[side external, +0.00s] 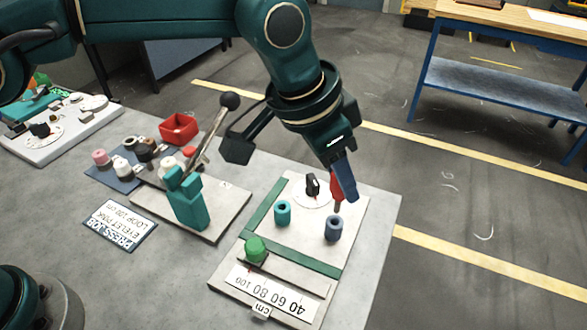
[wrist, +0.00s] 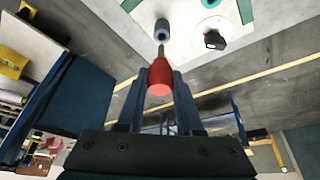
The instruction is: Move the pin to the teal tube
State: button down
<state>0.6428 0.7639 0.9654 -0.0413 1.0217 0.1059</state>
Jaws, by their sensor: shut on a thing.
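The pin has a red handle (side external: 337,188) and a thin metal shaft, which shows in the wrist view (wrist: 161,52). My gripper (side external: 343,180) is shut on the red handle, with its fingers on both sides of it in the wrist view (wrist: 160,82). The pin points down at the dark blue tube (side external: 334,229), which also shows in the wrist view (wrist: 162,29). Whether the tip is inside that tube or just above it, I cannot tell. The teal tube (side external: 282,213) stands upright to the left of the blue tube, its top open.
Both tubes stand on a pale board (side external: 305,245) with green strips. A black knob on a white dial (side external: 312,187) is behind them, a green button (side external: 255,249) in front. Left are a ball-topped lever (side external: 229,101), a teal block (side external: 187,203) and a red bin (side external: 179,129).

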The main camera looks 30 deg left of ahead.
jog(key=shift+s+a+f+m, duration=0.2)
jog(key=shift+s+m, duration=0.1)
jog(key=shift+s, duration=0.1)
jog(key=a+r, duration=0.7)
jog(key=a, duration=0.1)
notch_tip(320, 180, down, 7)
dwell(0.4)
jog(key=shift+f, duration=0.2)
jog(key=shift+f, duration=0.4)
jog(key=shift+f, duration=0.55)
